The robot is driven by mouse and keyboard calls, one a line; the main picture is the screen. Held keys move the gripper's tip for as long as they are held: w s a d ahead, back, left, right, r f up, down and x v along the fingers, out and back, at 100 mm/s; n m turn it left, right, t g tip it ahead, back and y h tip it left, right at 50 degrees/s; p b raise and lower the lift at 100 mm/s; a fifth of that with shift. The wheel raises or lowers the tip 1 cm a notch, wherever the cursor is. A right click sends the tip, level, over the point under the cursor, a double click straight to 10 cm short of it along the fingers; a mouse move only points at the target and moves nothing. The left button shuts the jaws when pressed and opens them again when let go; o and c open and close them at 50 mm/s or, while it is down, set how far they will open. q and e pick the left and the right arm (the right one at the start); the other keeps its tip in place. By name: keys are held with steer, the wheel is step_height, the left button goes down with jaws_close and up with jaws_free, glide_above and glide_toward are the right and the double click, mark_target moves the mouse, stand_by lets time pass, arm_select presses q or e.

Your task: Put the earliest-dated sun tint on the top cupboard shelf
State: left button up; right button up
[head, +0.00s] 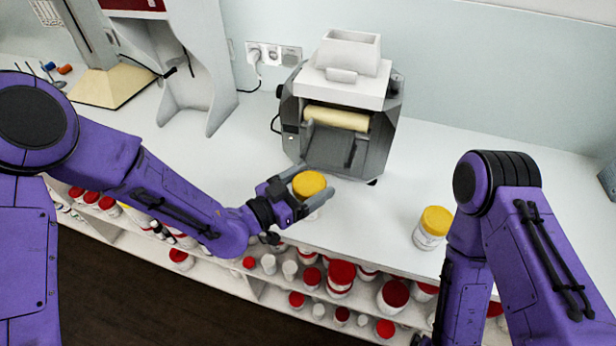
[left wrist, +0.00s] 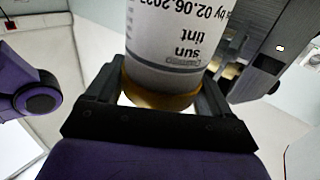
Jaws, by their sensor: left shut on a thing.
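My left gripper (head: 314,190) is shut on a white sun tint jar with a yellow lid (head: 309,184). It holds the jar by the lid area, over the front part of the counter. In the left wrist view the jar's label (left wrist: 185,50) reads "sun tint" and a date starting "02.06.202", with the last digit not clear. A second jar with a yellow lid (head: 433,229) stands upright on the counter to the right; its label is too small to read. My right gripper is out of view below the right arm. I cannot make out the cupboard's top shelf.
A grey roller mill (head: 345,110) with a white hopper stands behind the held jar. Open shelves (head: 225,277) under the counter hold several red-lidded jars. A white stand (head: 203,60) is at the back left. The counter between mill and second jar is clear.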

arm_select(q)
steer(key=s+r, duration=0.5)
steer(key=s, duration=0.5)
steer(key=shift+s+d+r, duration=0.2)
steer(key=shift+d+r, duration=0.1)
steer(key=shift+d, duration=0.05)
